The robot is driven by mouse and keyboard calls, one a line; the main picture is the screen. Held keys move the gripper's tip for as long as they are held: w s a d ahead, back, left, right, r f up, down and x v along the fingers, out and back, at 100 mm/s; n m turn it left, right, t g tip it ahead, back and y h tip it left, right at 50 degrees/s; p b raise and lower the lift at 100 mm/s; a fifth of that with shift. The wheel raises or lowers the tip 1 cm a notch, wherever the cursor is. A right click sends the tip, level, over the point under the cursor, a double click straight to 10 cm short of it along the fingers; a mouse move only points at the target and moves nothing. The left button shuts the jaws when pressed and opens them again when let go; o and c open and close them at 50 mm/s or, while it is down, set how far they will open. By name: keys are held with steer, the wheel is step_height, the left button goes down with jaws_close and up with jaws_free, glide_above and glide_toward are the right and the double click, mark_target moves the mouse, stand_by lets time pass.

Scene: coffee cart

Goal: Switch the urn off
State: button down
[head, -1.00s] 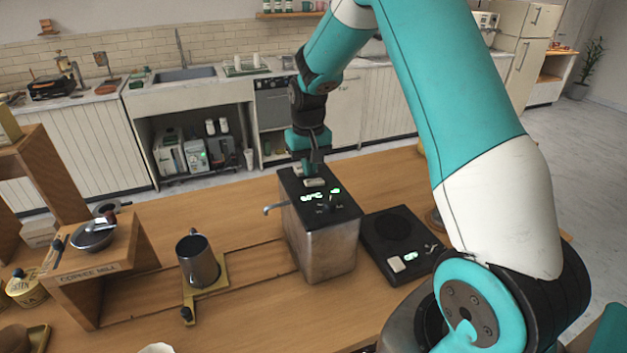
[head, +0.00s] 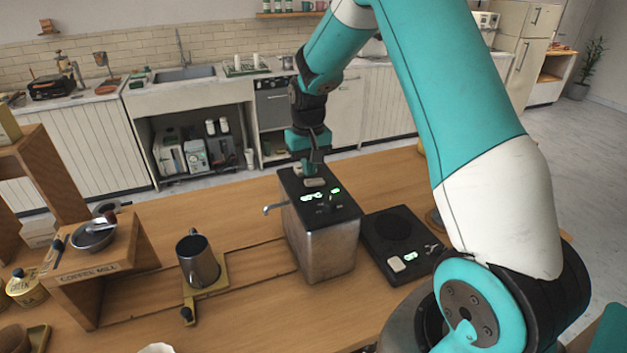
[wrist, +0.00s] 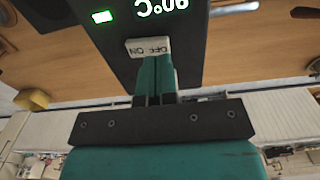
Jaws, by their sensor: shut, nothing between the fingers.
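The urn (head: 322,245) is a steel box with a dark top and a small spout on its left side. Its top shows a lit green readout (wrist: 162,7) of 90°C and a green light (wrist: 102,16). A pale rocker switch (wrist: 149,47) marked OFF and ON sits on the top near the far edge; it also shows in the head view (head: 314,182). My gripper (wrist: 153,62) is shut and empty, pointing down, its fingertips at the switch. I cannot tell whether they touch it. The fingers hide part of the switch's edge.
A black scale (head: 398,240) stands close on the urn's right. A metal jug (head: 198,262) stands on its left, with a wooden coffee mill stand (head: 100,270) farther left. Bare table (head: 270,320) lies in front of the urn.

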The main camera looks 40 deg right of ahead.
mark_target(309, 181)
steer(key=shift+f+b, duration=0.85)
steer(key=shift+f, duration=0.45)
stand_by(0.4)
steer(key=shift+r, duration=0.1)
step_height(309, 181, up, 7)
steer(key=p, duration=0.5)
steer(key=shift+p, duration=0.3)
stand_by(0.4)
